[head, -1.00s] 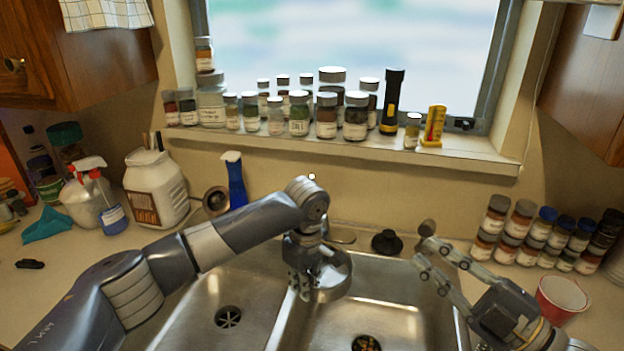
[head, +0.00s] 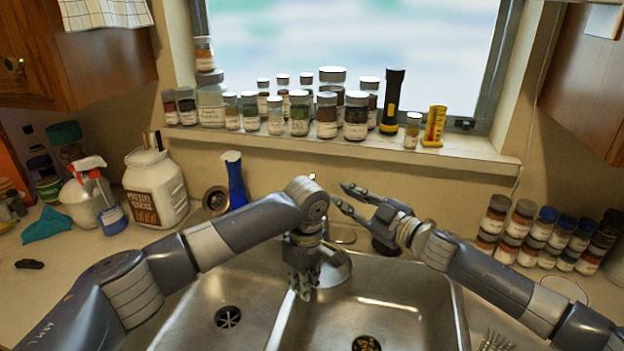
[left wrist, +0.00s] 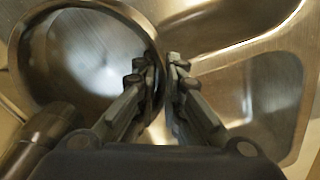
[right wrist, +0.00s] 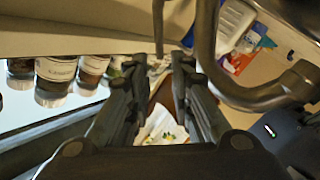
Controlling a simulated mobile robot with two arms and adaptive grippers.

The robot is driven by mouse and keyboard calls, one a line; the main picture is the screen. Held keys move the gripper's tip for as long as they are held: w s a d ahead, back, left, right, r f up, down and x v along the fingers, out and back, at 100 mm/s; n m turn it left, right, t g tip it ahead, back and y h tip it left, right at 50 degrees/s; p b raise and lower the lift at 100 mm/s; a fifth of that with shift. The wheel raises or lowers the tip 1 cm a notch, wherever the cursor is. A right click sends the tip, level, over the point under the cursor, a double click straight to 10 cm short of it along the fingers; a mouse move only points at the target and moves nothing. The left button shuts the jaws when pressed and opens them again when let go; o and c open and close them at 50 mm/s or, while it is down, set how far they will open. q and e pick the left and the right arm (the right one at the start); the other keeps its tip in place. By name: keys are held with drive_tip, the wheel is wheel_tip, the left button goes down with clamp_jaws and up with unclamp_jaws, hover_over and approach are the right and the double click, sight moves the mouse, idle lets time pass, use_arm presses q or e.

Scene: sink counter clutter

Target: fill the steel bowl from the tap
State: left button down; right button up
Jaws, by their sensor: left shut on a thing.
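The steel bowl (head: 338,268) hangs over the sink near the divider. My left gripper (head: 304,288) is shut on its rim; in the left wrist view the bowl (left wrist: 95,60) lies left of the fingers (left wrist: 160,75), with the rim between them. My right gripper (head: 340,194) is open behind the sink. In the right wrist view a thin steel rod (right wrist: 158,25) stands between its fingertips.
The double sink (head: 400,300) is below. Jars and a black flashlight (head: 393,100) line the windowsill. A blue bottle (head: 235,182) and white tub (head: 152,188) stand at the left. Spice jars (head: 545,235) stand at the right; a cup is mostly hidden behind my right arm.

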drive_tip(key=x, duration=1.2)
clamp_jaws()
